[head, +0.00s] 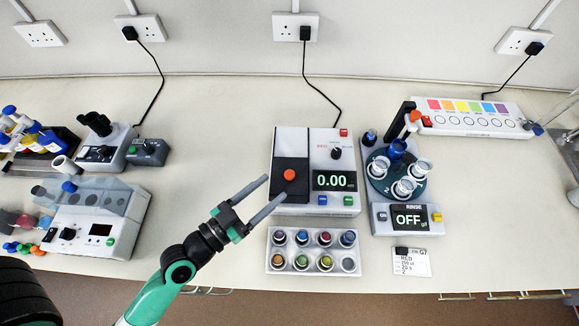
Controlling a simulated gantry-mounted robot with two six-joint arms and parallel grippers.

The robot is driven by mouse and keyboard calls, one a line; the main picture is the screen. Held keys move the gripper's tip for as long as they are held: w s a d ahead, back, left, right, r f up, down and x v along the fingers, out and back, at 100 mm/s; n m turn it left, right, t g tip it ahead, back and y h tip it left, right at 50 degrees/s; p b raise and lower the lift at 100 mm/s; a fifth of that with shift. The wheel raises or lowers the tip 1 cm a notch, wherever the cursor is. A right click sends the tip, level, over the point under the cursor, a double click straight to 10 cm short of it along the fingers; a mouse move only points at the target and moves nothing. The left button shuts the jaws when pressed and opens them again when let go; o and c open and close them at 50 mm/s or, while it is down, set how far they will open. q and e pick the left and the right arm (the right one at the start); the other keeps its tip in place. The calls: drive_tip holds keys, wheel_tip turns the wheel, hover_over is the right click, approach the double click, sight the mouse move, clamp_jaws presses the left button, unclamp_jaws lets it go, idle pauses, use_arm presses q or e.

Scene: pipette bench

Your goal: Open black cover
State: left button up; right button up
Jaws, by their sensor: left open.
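The black cover (290,147) is a dark flat panel on the left part of a white device (322,142) in the middle of the bench. It lies closed, with an orange knob (290,174) on it. My left gripper (275,188) is open and empty. Its fingertips point up and right, near the cover's lower left edge in the picture. The knob is just beyond them, not between them. I cannot tell how high the fingers are above the device. My right gripper is not in view.
A rack of coloured vials (314,271) stands just below the device. To the right is a rinse unit (382,220) with a carousel (374,183). The bench between the device and the left-hand instrument (95,245) is clear.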

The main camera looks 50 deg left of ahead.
sight(286, 177)
use_arm(q)
drive_tip(key=w+p, duration=0.1)
drive_tip(key=w, duration=0.6)
drive_tip(key=shift+a+p, duration=0.2)
drive_tip(key=shift+p, duration=0.1)
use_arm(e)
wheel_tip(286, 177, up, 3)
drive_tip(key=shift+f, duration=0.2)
use_arm(q)
clamp_jaws()
idle(0.6)
